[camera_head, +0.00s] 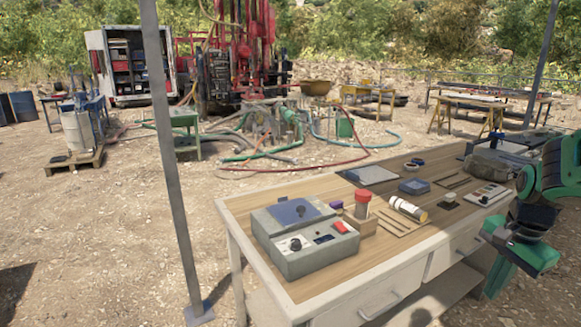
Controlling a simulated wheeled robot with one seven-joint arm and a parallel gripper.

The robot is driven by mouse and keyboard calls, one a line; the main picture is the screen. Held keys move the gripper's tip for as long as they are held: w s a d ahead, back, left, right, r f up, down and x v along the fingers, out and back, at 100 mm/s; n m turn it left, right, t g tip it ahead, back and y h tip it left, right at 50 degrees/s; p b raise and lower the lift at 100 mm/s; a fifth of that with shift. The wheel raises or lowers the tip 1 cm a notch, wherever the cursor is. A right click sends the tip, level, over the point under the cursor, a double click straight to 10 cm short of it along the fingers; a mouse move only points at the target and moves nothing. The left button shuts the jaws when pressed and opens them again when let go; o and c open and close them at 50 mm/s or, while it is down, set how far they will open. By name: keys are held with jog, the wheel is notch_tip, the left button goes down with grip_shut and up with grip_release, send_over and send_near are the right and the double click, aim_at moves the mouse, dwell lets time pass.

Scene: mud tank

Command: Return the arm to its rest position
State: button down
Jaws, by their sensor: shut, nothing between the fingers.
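My arm, green and black, comes in at the right edge of the head view, its upper links bent down beside the workbench (385,205). My gripper (498,276) hangs at the bench's front right, pointing down, in front of the drawer side. Its fingers look closed and I see nothing held between them. The arm covers part of the bench's right end, and some of its links run out of view.
On the bench are a grey instrument box (304,237), a red-capped jar (362,203) in a wooden block, a yellow-and-white tube (408,208) and a grey device (487,194). A metal post (172,150) stands at left. Open gravel lies left of the bench.

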jog(key=s+a+r+n, duration=0.1)
jog(key=s+n, duration=0.3)
jog(key=s, duration=0.4)
jog(key=s+a+n+g, duration=0.1)
jog(key=s+a+n, duration=0.3)
jog(key=s, duration=0.4)
jog(key=shift+a+r+n, duration=0.3)
jog(key=shift+r+n, duration=0.1)
jog(key=shift+n, duration=0.2)
